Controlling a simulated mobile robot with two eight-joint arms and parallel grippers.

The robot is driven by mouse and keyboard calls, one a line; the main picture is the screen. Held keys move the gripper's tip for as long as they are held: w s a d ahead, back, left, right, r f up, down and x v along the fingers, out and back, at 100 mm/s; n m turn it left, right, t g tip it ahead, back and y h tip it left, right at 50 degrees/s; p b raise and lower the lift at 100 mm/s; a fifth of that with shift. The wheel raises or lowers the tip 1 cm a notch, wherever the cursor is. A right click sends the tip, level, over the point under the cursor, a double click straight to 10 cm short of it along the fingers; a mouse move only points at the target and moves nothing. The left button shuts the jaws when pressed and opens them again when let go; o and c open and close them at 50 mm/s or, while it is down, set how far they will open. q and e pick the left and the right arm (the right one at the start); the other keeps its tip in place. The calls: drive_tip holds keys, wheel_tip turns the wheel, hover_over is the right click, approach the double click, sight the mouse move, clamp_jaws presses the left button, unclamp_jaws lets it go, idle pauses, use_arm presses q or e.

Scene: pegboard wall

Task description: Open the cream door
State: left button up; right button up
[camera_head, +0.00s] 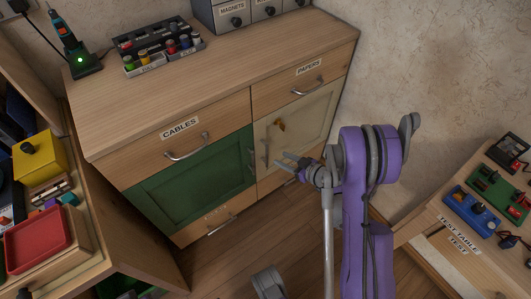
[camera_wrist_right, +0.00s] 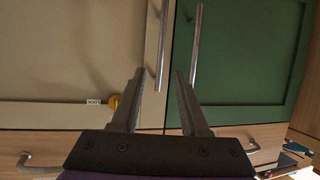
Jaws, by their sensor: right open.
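The cream door (camera_head: 305,120) is on the right of the cabinet front and looks shut. Its upright bar handle (camera_head: 265,152) is near its left edge. My right gripper (camera_head: 284,162) is open and empty in front of the lower part of this handle. In the right wrist view, which appears upside down, the cream door (camera_wrist_right: 75,50) is on the left. Its handle (camera_wrist_right: 162,45) lines up between the two fingertips (camera_wrist_right: 160,75); I cannot tell how much gap is left in depth. A small orange-yellow piece (camera_head: 280,124) sits on the door's upper part. My left gripper is not in view.
The green door (camera_head: 195,180) is beside the cream one, its handle (camera_wrist_right: 196,45) close to one finger. Drawers labelled CABLES (camera_head: 180,128) and PAPERS (camera_head: 308,68) are above. A test table (camera_head: 455,228) stands at the right. Wooden floor (camera_head: 300,235) lies in front.

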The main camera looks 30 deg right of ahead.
drive_tip(key=b, duration=0.2)
hover_over(267, 163)
drive_tip(key=f, duration=0.3)
drive_tip(key=shift+w+d+f, duration=0.1)
drive_tip(key=shift+w+f, duration=0.15)
drive_tip(key=shift+f, duration=0.05)
drive_tip(key=shift+c, duration=0.3)
clamp_jaws()
idle(0.6)
